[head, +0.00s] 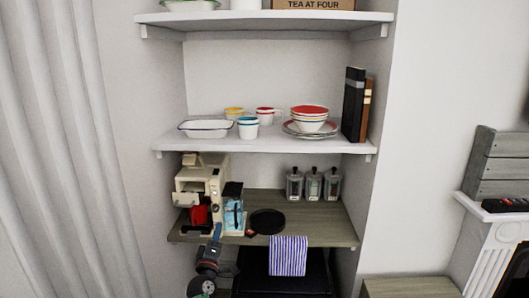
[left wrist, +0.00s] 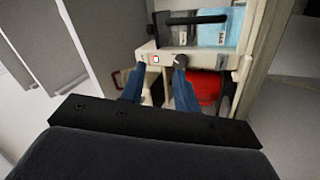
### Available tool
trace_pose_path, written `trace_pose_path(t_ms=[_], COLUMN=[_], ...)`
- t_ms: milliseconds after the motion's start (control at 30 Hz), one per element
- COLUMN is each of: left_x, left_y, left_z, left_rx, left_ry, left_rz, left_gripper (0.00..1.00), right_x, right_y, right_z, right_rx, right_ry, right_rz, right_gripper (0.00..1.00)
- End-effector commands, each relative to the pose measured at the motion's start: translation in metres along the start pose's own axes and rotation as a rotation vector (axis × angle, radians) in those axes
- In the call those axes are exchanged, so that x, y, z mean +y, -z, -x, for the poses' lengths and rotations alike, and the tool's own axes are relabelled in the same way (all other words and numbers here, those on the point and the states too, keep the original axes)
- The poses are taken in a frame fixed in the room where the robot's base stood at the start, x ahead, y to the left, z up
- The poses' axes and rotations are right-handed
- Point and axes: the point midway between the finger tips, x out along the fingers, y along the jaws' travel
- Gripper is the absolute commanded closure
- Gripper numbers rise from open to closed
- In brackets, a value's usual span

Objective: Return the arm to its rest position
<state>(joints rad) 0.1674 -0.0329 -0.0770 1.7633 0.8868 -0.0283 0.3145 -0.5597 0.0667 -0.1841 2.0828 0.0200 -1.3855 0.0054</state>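My left gripper (head: 217,232) is at the front edge of the wooden shelf, just below a cream coffee machine (head: 190,184). In the left wrist view its two blue fingers (left wrist: 160,68) are spread apart with nothing held between them. The machine's cream front panel (left wrist: 198,60), with a small red-marked button (left wrist: 156,59) and a dark knob (left wrist: 181,60), is just beyond the fingertips. The right fingertip overlaps the knob; I cannot tell whether they touch. A red object (head: 199,215) sits low in the machine. My right gripper is in neither view.
The wooden shelf (head: 333,232) also holds a black pan (head: 267,221) and several glass-and-metal canisters (head: 313,186). A striped towel (head: 288,256) hangs over its front edge. The white shelf (head: 262,143) above bears stacked bowls (head: 309,114), cups and books. Curtains (head: 62,150) hang at left.

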Motion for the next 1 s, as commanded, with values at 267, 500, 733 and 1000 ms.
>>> trace_pose_path(t_ms=[267, 500, 733, 1000], left_x=[-0.003, -0.043, -0.103, -0.144], left_y=[-0.062, -0.096, -0.105, -0.102], left_z=[0.015, 0.081, 0.206, 0.355], left_rx=[-0.398, -0.743, -1.077, -1.308], left_ry=[0.108, 0.281, 0.538, 0.781], left_rz=[-0.356, -0.657, -0.871, -0.958], left_gripper=[0.69, 0.69, 0.69, 0.69], right_x=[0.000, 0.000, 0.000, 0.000], right_y=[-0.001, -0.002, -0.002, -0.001], right_z=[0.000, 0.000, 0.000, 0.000], right_rx=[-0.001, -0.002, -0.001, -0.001], right_ry=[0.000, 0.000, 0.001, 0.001], right_rz=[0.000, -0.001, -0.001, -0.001], right_gripper=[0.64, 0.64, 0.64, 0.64])
